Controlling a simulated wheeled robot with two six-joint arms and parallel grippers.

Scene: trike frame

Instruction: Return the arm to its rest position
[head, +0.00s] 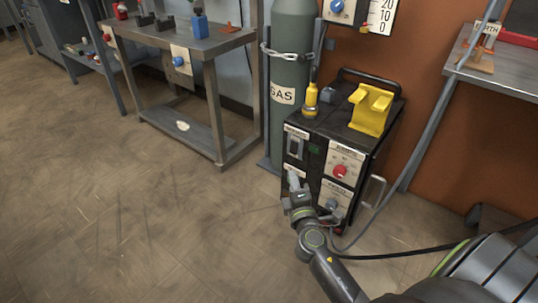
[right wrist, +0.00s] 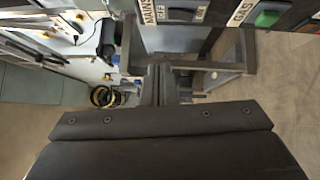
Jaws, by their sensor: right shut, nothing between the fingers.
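My right arm comes in from the lower right of the head view. Its gripper (head: 293,180) is shut and empty, in front of the left part of the black welding machine's (head: 318,180) front panel. From this angle I cannot tell whether the fingertips touch the panel. In the right wrist view the closed fingers (right wrist: 160,85) meet in the middle, below the panel's MAINS and GAS labels. My left arm and gripper are not in view.
The machine carries a red knob (head: 340,170) and a yellow holder (head: 371,108). A green gas cylinder (head: 292,60) stands behind it, chained. A workbench (head: 185,45) is at the upper left, a metal table (head: 500,72) at the right. A cable crosses the lower right. Floor at left is clear.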

